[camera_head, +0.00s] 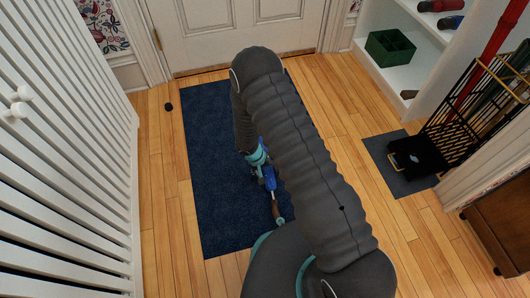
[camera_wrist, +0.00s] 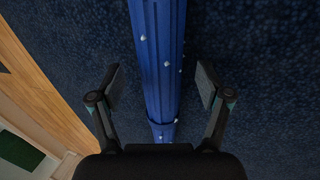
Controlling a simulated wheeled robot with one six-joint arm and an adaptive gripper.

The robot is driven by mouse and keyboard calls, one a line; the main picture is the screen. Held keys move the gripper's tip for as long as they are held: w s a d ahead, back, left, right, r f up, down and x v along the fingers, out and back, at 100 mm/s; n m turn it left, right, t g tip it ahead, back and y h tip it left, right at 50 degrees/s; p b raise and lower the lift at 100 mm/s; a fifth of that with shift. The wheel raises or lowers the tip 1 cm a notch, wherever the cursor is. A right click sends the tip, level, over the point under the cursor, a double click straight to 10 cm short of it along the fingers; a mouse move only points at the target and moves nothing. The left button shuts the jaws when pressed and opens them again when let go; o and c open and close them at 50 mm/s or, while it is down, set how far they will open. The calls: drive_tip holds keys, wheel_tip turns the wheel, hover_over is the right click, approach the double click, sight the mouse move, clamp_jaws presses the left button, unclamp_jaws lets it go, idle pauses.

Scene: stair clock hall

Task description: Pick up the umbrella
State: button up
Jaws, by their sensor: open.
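A blue folded umbrella (camera_head: 270,179) lies on the dark blue mat (camera_head: 217,215) in the head view, with its brown handle toward the bottom. My arm hides part of it. In the wrist view the umbrella (camera_wrist: 160,65) is a blue shaft with small white spots, running top to bottom through the middle. My gripper (camera_wrist: 158,78) is open, one finger on each side of the umbrella, with gaps on both sides. I cannot tell how far above the mat the fingertips are.
A white door (camera_head: 235,28) closes the far end. A white slatted panel (camera_head: 60,150) bounds the left. At right are a black wire stand (camera_head: 465,125) on a grey mat (camera_head: 385,165) and white shelves with a green box (camera_head: 390,47). A small dark object (camera_head: 169,106) lies on the wooden floor.

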drive_tip(key=shift+d+f, duration=0.2)
drive_tip(key=shift+f, duration=0.4)
drive_tip(key=c, duration=1.4)
clamp_jaws()
drive_tip(key=shift+r, duration=0.15)
